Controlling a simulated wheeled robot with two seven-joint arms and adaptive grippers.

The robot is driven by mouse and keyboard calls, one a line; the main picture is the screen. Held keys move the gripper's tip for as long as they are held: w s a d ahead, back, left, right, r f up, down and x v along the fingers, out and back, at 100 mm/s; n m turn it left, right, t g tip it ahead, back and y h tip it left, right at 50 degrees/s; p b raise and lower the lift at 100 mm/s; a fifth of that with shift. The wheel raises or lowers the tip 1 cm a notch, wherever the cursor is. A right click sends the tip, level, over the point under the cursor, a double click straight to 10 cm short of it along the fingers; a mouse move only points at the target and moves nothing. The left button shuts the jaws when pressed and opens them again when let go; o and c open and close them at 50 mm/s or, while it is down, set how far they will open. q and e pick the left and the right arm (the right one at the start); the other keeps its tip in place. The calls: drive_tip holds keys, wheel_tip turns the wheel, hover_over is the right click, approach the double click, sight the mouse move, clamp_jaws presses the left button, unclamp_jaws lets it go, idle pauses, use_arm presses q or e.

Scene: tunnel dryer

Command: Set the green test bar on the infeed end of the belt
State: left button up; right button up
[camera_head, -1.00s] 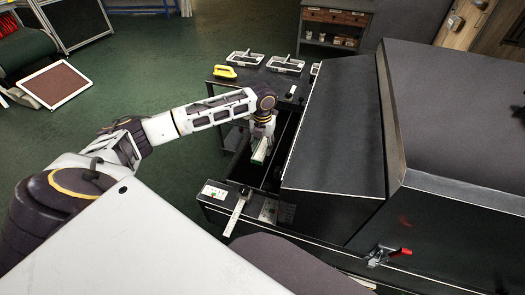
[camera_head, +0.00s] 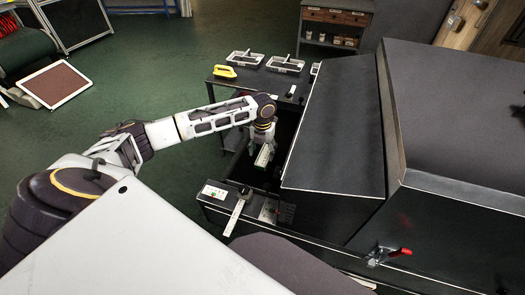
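My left arm reaches in from the left, and its gripper (camera_head: 263,149) points down over the dark infeed opening of the dryer. It is shut on a small pale bar with green edges, the green test bar (camera_head: 264,156). The bar hangs tilted below the fingers, above the dark belt area (camera_head: 262,180). The fingers partly cover it, and I cannot tell whether its lower end touches the belt. My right gripper is not in view.
The dryer's dark hood (camera_head: 335,135) stands close to the right of the gripper. A pale bar-shaped piece (camera_head: 237,214) lies across the near frame edge, beside a small labelled panel (camera_head: 215,193). Behind, a dark table holds a yellow item (camera_head: 224,72) and wire-handled trays (camera_head: 285,64).

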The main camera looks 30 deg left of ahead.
sight(263, 153)
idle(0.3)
use_arm(q)
wheel_tip(263, 153, up, 12)
drive_tip(key=shift+r, duration=0.15)
idle(0.6)
idle(0.6)
